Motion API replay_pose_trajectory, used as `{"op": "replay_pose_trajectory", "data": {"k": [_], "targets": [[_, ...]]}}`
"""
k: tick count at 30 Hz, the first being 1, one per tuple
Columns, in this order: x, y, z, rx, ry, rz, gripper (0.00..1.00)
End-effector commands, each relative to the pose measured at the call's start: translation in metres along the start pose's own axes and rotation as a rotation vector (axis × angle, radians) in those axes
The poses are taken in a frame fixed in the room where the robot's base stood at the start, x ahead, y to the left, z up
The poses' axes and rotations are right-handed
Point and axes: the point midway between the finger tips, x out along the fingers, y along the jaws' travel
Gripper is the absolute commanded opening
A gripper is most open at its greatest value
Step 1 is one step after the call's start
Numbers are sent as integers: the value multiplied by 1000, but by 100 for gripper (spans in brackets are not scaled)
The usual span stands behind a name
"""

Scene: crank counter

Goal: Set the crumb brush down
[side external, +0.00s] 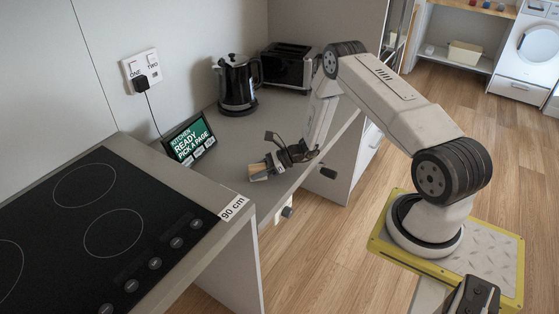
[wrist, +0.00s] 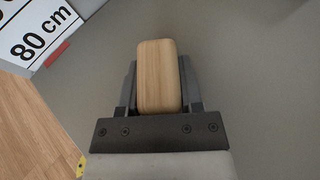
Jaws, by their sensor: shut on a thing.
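The crumb brush shows as a pale wooden block (wrist: 156,75) between my two fingers in the wrist view. In the side view its wooden end (side external: 258,171) sticks out leftward from my gripper (side external: 275,163). My gripper, also in the wrist view (wrist: 157,88), is shut on the brush. The brush is low over the grey counter (side external: 230,178), near its front edge. I cannot tell whether it touches the surface. Any bristles are hidden.
A tablet (side external: 189,138) stands left of my gripper. A kettle (side external: 237,84) and toaster (side external: 289,66) stand at the back. An 80 cm label (wrist: 38,35) shows in the wrist view.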

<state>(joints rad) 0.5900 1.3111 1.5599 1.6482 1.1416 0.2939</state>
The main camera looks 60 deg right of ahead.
Motion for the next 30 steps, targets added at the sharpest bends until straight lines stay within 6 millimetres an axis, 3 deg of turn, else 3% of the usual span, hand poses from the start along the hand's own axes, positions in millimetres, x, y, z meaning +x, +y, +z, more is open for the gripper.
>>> {"op": "replay_pose_trajectory", "data": {"k": [1, 3, 4, 18, 23, 30], "targets": [[0, 0, 0, 0, 0, 0, 56], [0, 0, 0, 0, 0, 0, 78], [0, 0, 0, 0, 0, 0, 82], [-2, 0, 4, -1, 0, -1, 82], [-16, -1, 3, 0, 0, -2, 82], [-51, -1, 3, 0, 0, -5, 82]]}}
